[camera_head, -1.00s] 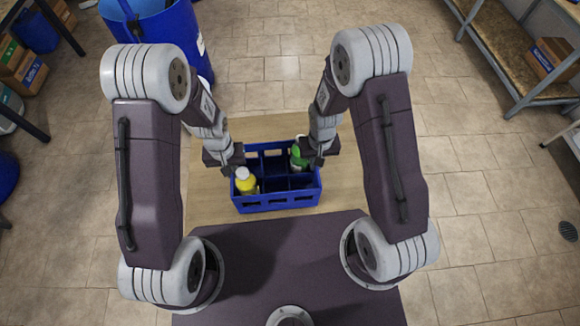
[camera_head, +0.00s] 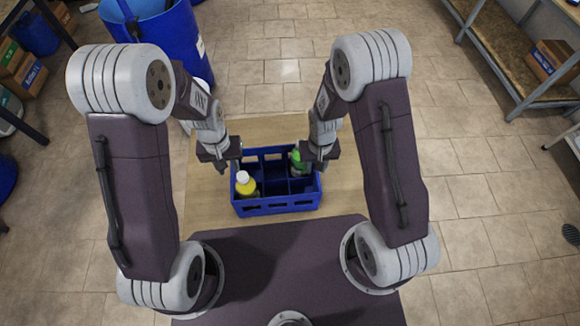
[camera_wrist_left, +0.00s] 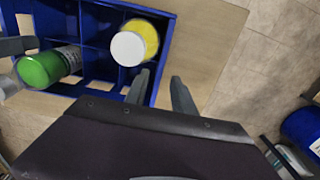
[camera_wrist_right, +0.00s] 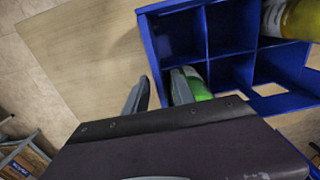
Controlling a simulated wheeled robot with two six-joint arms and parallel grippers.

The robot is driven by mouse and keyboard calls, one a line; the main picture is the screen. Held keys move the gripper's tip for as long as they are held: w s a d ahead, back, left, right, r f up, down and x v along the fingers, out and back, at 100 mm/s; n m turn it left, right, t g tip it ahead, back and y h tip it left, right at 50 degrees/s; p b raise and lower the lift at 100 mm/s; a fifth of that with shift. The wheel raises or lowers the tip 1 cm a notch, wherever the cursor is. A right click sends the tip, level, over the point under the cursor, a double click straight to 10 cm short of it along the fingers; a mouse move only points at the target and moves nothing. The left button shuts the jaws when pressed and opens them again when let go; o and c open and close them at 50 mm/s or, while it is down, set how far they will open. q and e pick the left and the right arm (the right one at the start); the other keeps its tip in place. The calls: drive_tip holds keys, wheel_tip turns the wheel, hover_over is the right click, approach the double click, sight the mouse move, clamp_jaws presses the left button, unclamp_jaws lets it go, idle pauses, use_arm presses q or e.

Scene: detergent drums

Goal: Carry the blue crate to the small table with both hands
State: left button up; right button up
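The blue crate (camera_head: 277,207) is divided into compartments and stands on a light wooden tabletop (camera_head: 208,203). A yellow bottle with a white cap (camera_head: 246,187) is in its front left compartment. A green bottle (camera_head: 298,161) is at its right side, partly hidden by my right gripper. My left gripper (camera_head: 234,168) is at the crate's left wall; in the left wrist view its fingers (camera_wrist_left: 161,88) are apart, one over each side of that wall. My right gripper (camera_head: 314,168) is at the right wall; its fingers (camera_wrist_right: 158,90) are also apart, across that wall. Finger contact is unclear.
A large blue drum (camera_head: 155,40) stands on the floor behind the table to the left. A metal shelf (camera_head: 500,50) with a cardboard box (camera_head: 553,60) is at the upper right. Tiled floor (camera_head: 470,215) is open to the right of the table.

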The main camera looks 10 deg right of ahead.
use_arm(q)
wheel_tip(320, 180, up, 7)
drive_tip(key=shift+f, duration=0.15)
use_arm(e)
wheel_tip(320, 180, up, 12)
idle(0.4)
idle(0.3)
